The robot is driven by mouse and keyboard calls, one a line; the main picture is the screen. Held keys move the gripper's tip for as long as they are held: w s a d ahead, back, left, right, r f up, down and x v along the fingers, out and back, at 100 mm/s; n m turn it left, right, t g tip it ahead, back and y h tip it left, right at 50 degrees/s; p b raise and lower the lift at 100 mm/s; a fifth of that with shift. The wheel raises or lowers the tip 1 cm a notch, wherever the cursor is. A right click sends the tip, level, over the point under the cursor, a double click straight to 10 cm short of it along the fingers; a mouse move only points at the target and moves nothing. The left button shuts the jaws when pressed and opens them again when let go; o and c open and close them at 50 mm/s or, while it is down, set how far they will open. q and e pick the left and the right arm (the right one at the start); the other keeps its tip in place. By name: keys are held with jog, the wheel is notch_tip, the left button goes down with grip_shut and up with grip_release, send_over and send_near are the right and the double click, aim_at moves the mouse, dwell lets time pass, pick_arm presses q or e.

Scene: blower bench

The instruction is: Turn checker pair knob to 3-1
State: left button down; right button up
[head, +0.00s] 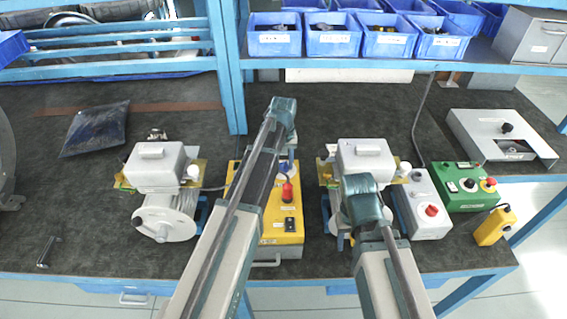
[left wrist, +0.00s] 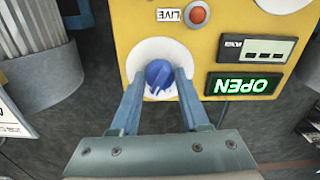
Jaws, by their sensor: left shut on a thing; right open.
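The yellow checker box (head: 285,222) stands on the bench in the middle of the head view, partly hidden behind my left arm. In the left wrist view its panel (left wrist: 225,22) appears upside down, with a blue knob (left wrist: 159,76) on a round white dial (left wrist: 139,54). My left gripper (left wrist: 159,80) is shut on the blue knob, one finger on each side. The dial markings are too small or covered to read. A green display (left wrist: 242,85) reads OPEN. My right gripper (head: 358,215) is open above the right blower; its fingertips are mostly hidden.
A left blower (head: 158,165) and a right blower (head: 362,160) stand either side of the box. A white box with a red button (head: 425,208), a green control box (head: 467,188) and a yellow pendant (head: 495,226) are at right. Blue bins (head: 333,42) line the shelf.

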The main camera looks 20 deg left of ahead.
aim_at(283, 163)
pick_arm(q)
jog(key=m, duration=0.6)
jog(key=shift+m, duration=0.4)
dwell(0.5)
jog(key=shift+c, duration=1.9)
grip_release()
jog(key=shift+r, duration=0.15)
notch_tip(283, 163, up, 14)
jog(key=p, duration=1.4)
jog(key=shift+f, duration=0.2)
jog(key=shift+f, duration=0.1)
